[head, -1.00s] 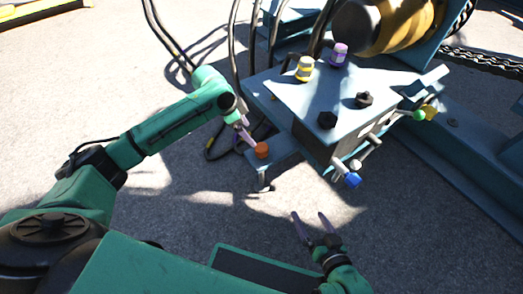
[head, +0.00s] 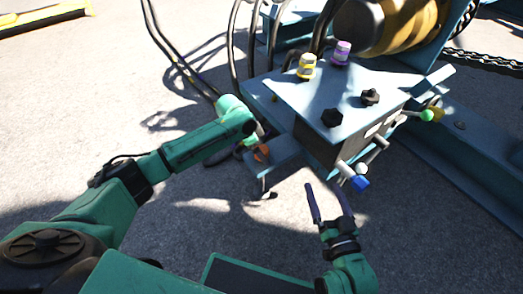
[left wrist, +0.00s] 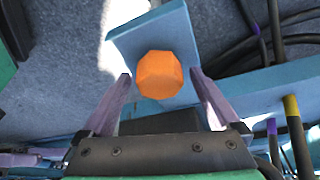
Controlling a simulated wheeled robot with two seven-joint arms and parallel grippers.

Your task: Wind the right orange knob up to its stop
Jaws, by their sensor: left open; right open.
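One orange knob (head: 261,153) shows, on a low blue-grey shelf (head: 277,163) at the left of the control box. My left gripper is at this knob, its hand partly hiding it in the head view. In the left wrist view the orange faceted knob (left wrist: 158,76) sits between the two purple fingertips of my left gripper (left wrist: 160,82), which is open. A gap shows on each side of the knob. My right gripper (head: 329,187) is open and empty, below and left of the blue knob (head: 359,183) in the picture.
The control box (head: 345,100) carries a yellow knob (head: 307,66), a purple knob (head: 342,52) and two black knobs. A green-tipped lever (head: 430,115) sticks out at its right. Dark cables (head: 170,55) rise behind the shelf. Bare ground lies in front.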

